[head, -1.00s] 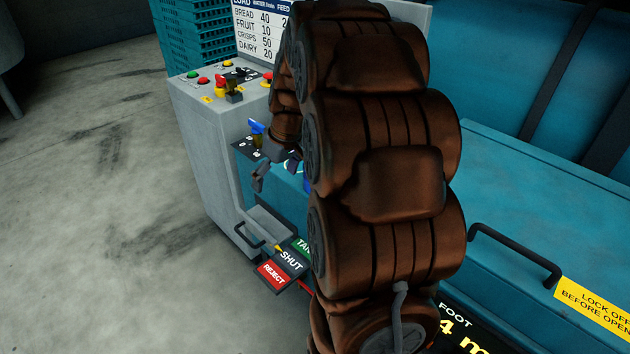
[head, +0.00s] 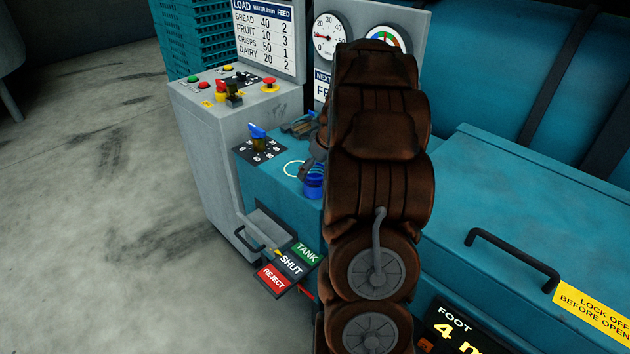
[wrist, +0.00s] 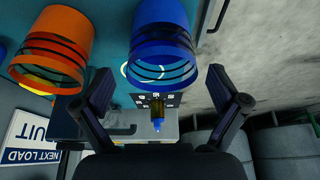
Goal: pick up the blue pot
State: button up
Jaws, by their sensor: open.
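The blue pot (wrist: 163,45) shows in the wrist view at the upper middle, dark-banded near its lower end. In the head view the blue pot (head: 313,187) stands on the teal ledge, partly hidden by my arm. My gripper (wrist: 161,77) is open, with its two fingers apart on either side of the picture's middle. The blue pot appears between and beyond the fingertips, with no clear contact. In the head view only bits of my gripper (head: 308,148) show left of my arm, close to the pot.
An orange pot (wrist: 56,45) stands left of the blue pot in the wrist view. A blue-handled selector (head: 257,138) is on the ledge, near a grey button box (head: 200,110). A TANK/SHUT/REJECT lever plate (head: 291,265) juts out below. A teal lid (head: 530,200) lies right.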

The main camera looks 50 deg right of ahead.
aim_at(313, 175)
jog(key=shift+p+x, duration=0.35)
jog(key=shift+x, duration=1.25)
jog(key=shift+s+a, duration=0.1)
jog(key=c, duration=1.2)
jog(key=shift+r, duration=0.1)
jog(key=shift+c, duration=0.2)
